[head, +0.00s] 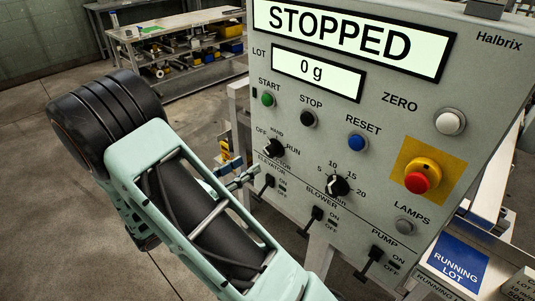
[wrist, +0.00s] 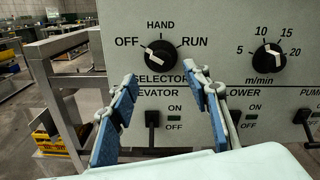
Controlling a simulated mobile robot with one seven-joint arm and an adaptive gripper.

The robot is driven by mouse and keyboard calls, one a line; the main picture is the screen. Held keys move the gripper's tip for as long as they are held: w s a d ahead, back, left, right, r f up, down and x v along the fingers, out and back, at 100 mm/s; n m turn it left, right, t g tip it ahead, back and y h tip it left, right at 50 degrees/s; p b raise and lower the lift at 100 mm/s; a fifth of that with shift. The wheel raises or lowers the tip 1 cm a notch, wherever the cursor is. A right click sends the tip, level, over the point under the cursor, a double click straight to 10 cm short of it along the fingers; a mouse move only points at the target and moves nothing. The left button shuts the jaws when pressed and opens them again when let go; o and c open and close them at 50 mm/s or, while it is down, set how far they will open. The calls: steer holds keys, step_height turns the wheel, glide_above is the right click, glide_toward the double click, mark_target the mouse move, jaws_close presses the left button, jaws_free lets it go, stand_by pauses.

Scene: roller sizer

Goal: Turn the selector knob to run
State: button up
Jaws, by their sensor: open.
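The selector knob (head: 272,148) is black with a pale mark, on the grey control panel (head: 372,110). In the wrist view the knob (wrist: 160,55) sits under the labels OFF, HAND and RUN, with RUN on its right. I cannot surely read which label its mark points to. My gripper (head: 241,181) is beside the panel, below and left of the knob in the head view. In the wrist view its blue-padded fingers (wrist: 162,82) are open and empty, one to each side below the knob. The knob is apart from both fingers. The display (head: 345,36) reads STOPPED.
A speed knob (wrist: 268,58) is right of the selector. Elevator (head: 267,184), blower (head: 313,217) and pump (head: 370,260) switches lie below. Start, stop and reset buttons are above, and a red emergency button (head: 416,182) is at right. A workbench (head: 185,50) stands behind.

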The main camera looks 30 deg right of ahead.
mark_target(268, 152)
steer(key=x, duration=0.8)
steer(key=shift+w+d+p, duration=0.1)
steer(key=shift+d+p, duration=0.2)
steer(key=shift+p, duration=0.1)
steer(key=c, duration=1.2)
steer(key=shift+o, duration=0.2)
